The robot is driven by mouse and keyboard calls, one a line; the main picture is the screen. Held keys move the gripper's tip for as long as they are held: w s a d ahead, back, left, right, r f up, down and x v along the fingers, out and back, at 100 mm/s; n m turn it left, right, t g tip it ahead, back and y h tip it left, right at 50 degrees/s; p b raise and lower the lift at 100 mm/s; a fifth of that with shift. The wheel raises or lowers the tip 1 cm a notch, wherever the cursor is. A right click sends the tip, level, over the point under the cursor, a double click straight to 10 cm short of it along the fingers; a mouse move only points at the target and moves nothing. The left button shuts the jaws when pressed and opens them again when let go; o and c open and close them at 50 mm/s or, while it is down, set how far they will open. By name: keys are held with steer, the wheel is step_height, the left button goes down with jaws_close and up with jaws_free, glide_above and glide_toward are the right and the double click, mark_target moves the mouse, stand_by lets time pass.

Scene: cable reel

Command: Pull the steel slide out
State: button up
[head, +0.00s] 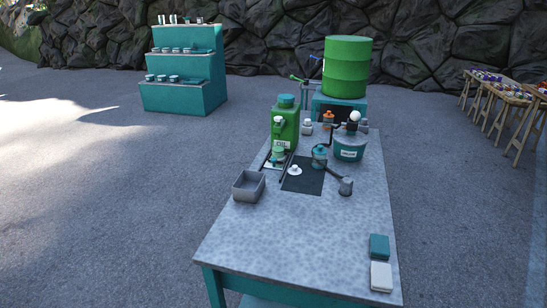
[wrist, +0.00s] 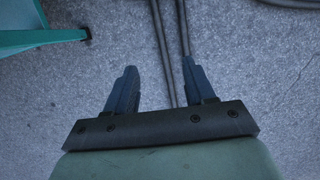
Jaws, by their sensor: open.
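I cannot pick out a steel slide for certain in either view. In the wrist view my gripper (wrist: 160,80) is open, with its two dark fingers apart and nothing held between them. Grey speckled ground shows beyond the fingers. Two long thin dark bars or cables (wrist: 163,45) run up the picture beyond the gap; I cannot tell what they belong to. My gripper does not show in the head view. There, a grey-topped table (head: 290,235) carries a green can (head: 285,128), a teal labelled pot (head: 349,148) and a grey open box (head: 248,187).
A black mat (head: 304,181), a grey cup (head: 346,187), a teal block (head: 379,246) and a white block (head: 381,276) lie on the table. A green drum (head: 347,68) stands behind. Teal steps (head: 184,97) stand at back left. The table's front middle is clear.

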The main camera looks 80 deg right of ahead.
steer(key=w+d+r+m+t, duration=0.1)
steer(key=w+d+r+t, duration=0.1)
steer(key=w+d+r, duration=0.6)
steer(key=w+d+r+m+t, duration=0.2)
steer(key=w+d+r, duration=0.3)
steer(key=w, duration=0.4)
steer(key=w+d+r+m, duration=0.15)
steer(key=d+r, duration=0.25)
steer(key=d, duration=0.4)
steer(key=d+r+m+h, duration=0.15)
steer(key=d+r, duration=0.25)
steer(key=d, duration=0.4)
steer(key=d+r+m, duration=0.2)
steer(key=d+r, duration=0.2)
steer(key=d, duration=0.5)
step_height(320, 180, up, 27)
steer(key=m+h, duration=0.3)
steer(key=m, duration=0.7)
glide_above(274, 159)
steer(key=a, duration=0.6)
steer(key=shift+g, duration=0.4)
steer(key=x, duration=1.3)
steer(key=shift+d+f, duration=0.1)
steer(key=shift+d, duration=0.15)
